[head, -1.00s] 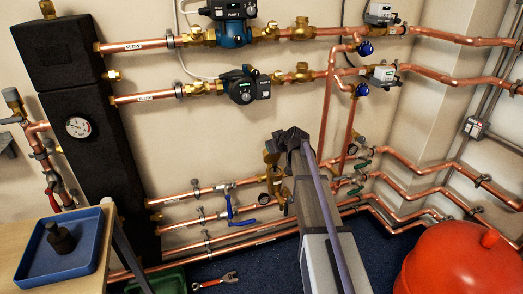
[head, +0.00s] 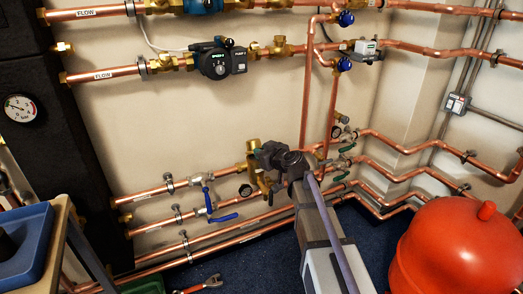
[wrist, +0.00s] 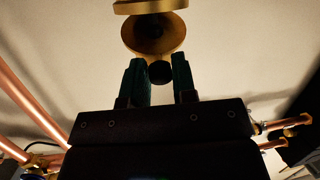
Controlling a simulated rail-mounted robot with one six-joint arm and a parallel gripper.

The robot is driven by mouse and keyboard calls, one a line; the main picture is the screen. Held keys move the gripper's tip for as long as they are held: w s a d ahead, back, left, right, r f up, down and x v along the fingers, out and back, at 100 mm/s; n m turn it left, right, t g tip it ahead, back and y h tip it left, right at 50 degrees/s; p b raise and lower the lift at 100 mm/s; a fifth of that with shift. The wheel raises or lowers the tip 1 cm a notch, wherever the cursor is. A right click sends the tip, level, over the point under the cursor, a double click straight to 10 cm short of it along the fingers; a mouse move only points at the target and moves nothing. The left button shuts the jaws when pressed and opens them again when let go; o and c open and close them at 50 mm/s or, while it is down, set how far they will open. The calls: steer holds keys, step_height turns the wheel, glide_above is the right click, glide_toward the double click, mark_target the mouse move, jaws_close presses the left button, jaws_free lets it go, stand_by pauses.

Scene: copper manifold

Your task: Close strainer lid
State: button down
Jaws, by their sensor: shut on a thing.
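The brass strainer (head: 253,148) sits on the lower pipework in the head view, partly hidden by my gripper. In the wrist view its brass round part (wrist: 154,33) faces me, with a dark hollow inside. My gripper (head: 268,155) is right beside the strainer. In the wrist view my gripper (wrist: 159,80) has two green fingertips, shut on a small dark round knob (wrist: 160,72) just below the brass rim. The knob appears to belong to the strainer lid. How far the lid stands open cannot be told.
Blue-handled valves (head: 208,200) are on the lower copper pipes to the left. A pump (head: 220,61) is on the pipe above. A red vessel (head: 452,250) stands at the right. A blue tray (head: 22,243) is at the left edge.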

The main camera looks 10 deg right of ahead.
steer(key=shift+s+f+b, duration=0.35)
steer(key=shift+f+b, duration=0.4)
steer(key=shift+f, duration=0.15)
steer(key=shift+s+f+b, duration=0.3)
steer(key=shift+f+b, duration=0.4)
steer(key=shift+f, duration=0.2)
steer(key=c, duration=1)
jaws_free()
steer(key=shift+w, duration=0.1)
steer(key=shift+o, duration=0.2)
steer(key=p+v, duration=0.3)
steer(key=v, duration=0.8)
steer(key=shift+w, duration=0.1)
